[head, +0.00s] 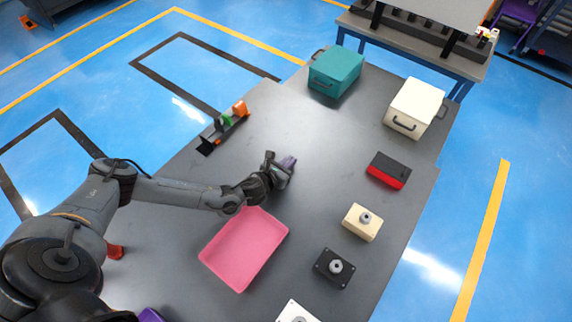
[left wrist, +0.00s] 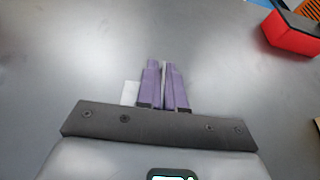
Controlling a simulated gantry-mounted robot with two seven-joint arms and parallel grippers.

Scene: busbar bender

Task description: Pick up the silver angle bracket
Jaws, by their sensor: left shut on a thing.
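My left gripper (head: 287,164) is over the middle of the grey table, above the pink tray's far end in the picture. In the left wrist view its two purple fingers (left wrist: 164,88) are nearly together, shut on the silver angle bracket (left wrist: 131,93). A pale flat part of the bracket sticks out left of the left finger, and a thin light edge shows between the fingers. The rest of the bracket is hidden by the fingers. I cannot make the bracket out in the head view. My right gripper is not in view.
The pink tray (head: 243,248) is empty. A teal box (head: 336,71), a cream box (head: 414,108), a red-black block (head: 388,170) and knobbed blocks (head: 362,222) stand along the back and right. A dark rack (head: 224,126) lies left. The table around the gripper is clear.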

